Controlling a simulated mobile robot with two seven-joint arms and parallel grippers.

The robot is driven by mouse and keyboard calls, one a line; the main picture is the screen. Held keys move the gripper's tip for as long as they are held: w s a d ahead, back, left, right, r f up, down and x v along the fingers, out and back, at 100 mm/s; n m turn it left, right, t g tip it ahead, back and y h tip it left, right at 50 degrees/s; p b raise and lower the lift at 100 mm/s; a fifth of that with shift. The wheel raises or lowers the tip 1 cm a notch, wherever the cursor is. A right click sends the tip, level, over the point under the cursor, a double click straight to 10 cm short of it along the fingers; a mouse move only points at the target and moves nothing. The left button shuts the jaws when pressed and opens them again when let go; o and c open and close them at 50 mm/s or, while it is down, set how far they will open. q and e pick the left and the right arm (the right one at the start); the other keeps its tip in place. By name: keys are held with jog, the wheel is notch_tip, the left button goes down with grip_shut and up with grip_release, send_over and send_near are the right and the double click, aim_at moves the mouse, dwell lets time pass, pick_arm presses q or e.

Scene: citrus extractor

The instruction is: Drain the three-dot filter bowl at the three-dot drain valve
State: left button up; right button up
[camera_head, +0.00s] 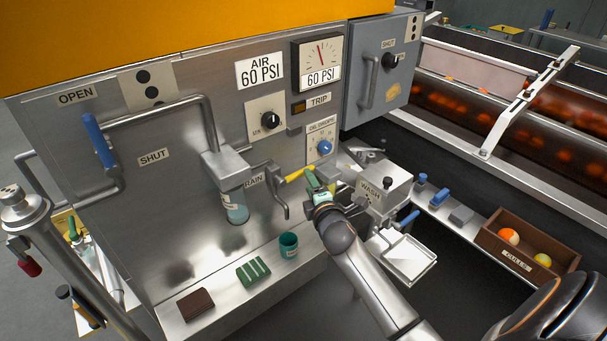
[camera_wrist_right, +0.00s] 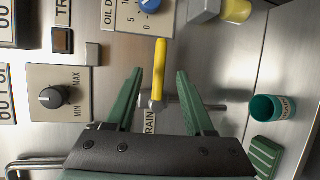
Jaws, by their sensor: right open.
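The filter bowl (camera_head: 236,208) is a clear cup with bluish liquid under a metal filter head (camera_head: 225,168) on the steel panel. The drain valve has a yellow handle (camera_head: 297,174), also in the right wrist view (camera_wrist_right: 160,66), and a grey spout (camera_head: 281,207) beside the partly hidden DRAIN label (camera_head: 254,180). My right gripper (camera_head: 313,178) is open; in the right wrist view its green fingers (camera_wrist_right: 159,78) stand either side of the yellow handle. Contact is unclear. My left gripper is out of view.
A teal cup (camera_head: 288,246), a green ribbed block (camera_head: 253,270) and a brown block (camera_head: 196,304) stand on the ledge. The WASH box (camera_head: 384,190) is right of my gripper. A blue-handled lever (camera_head: 98,140) is at left, and a culls box (camera_head: 517,258) at right.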

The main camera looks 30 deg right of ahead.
aim_at(297, 175)
jog(key=b+x, duration=0.1)
jog(key=x, duration=0.6)
jog(key=shift+w, duration=0.1)
grip_shut()
dwell(0.3)
jog(key=shift+f, duration=0.1)
dwell(0.9)
